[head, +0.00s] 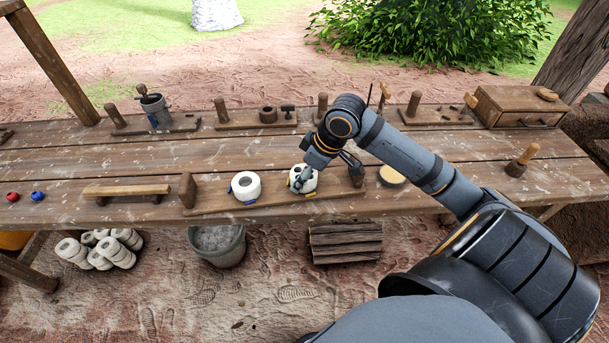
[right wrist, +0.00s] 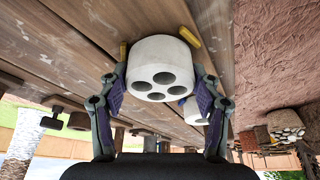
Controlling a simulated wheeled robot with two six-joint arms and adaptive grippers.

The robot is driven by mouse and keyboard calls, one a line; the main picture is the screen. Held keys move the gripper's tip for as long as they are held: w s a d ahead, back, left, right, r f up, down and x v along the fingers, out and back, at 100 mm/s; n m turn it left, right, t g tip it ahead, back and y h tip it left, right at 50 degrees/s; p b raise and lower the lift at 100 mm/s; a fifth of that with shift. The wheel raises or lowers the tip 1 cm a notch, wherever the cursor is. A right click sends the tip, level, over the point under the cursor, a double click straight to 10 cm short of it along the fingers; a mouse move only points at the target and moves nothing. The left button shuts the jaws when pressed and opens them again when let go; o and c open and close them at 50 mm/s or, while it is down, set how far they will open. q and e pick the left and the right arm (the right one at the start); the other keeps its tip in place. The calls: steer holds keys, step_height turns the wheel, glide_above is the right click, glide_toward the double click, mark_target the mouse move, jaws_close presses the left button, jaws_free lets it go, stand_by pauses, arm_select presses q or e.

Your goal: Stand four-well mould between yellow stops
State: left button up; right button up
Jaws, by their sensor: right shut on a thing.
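The four-well mould (right wrist: 160,68) is a white cylinder with several round holes in the face towards my wrist camera. My right gripper (right wrist: 165,95) is shut on it, one finger on each side. In the head view the mould (head: 303,180) is upright over the plank board (head: 275,202), partly hidden by the gripper. One yellow stop (right wrist: 190,38) shows close beside its base and another yellow stop (right wrist: 124,50) at the opposite side. I cannot tell whether its base touches the board. My left gripper is not in view.
A second white mould (head: 245,187) stands left on the same board by blue stops. Wooden posts (head: 187,190) rise at the board's ends. A round pale disc (head: 391,176) lies to the right. A wooden bar (head: 127,190) and red and blue balls are at left.

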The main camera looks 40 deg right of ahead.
steer(key=shift+f, duration=0.15)
steer(key=o, duration=1.3)
steer(key=shift+o, duration=0.2)
